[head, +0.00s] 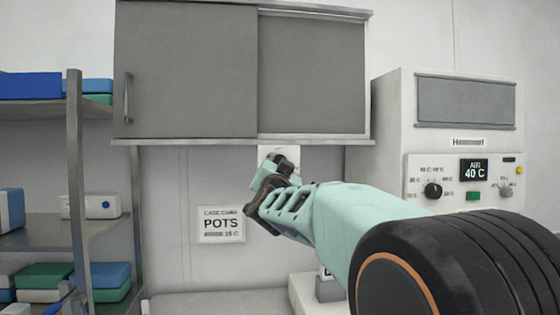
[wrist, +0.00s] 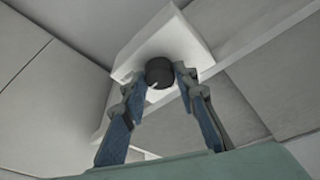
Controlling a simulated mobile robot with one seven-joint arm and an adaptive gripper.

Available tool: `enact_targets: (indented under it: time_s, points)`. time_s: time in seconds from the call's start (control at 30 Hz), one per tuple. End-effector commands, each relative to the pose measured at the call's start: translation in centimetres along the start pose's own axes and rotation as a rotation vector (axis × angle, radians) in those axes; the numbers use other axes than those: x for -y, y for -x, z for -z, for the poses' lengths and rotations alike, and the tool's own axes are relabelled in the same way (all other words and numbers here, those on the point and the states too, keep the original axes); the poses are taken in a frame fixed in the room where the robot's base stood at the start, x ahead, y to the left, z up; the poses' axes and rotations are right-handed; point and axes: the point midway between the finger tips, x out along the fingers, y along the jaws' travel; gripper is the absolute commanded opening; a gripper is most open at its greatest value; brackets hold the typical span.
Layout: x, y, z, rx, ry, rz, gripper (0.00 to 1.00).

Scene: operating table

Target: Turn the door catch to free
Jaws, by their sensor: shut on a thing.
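The door catch is a round black knob (wrist: 159,71) on a white plate (wrist: 188,38), with a small light mark near its lower edge in the wrist view. The plate (head: 265,152) also shows in the head view, just below the cabinet's lower edge. My gripper (wrist: 160,80) has one finger on each side of the knob and is shut on it. In the head view my gripper (head: 279,172) covers most of the catch. The grey cabinet (head: 190,75) has two sliding doors, the left one with a vertical handle (head: 127,98).
A metal shelf rack (head: 76,190) with blue and green boxes stands at the left. A POTS sign (head: 221,224) is on the wall below the cabinet. A white warming unit (head: 393,125) with a dial and a 40 C display stands at the right, behind my arm.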

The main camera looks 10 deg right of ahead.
Motion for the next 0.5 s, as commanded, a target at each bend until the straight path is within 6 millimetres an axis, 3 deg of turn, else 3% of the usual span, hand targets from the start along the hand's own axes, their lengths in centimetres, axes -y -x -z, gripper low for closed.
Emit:
enact_targets:
  time_s: [0.5]
  points:
    - [0.09,-0.02,0.11,0.004,-0.092,-0.027,0.03]
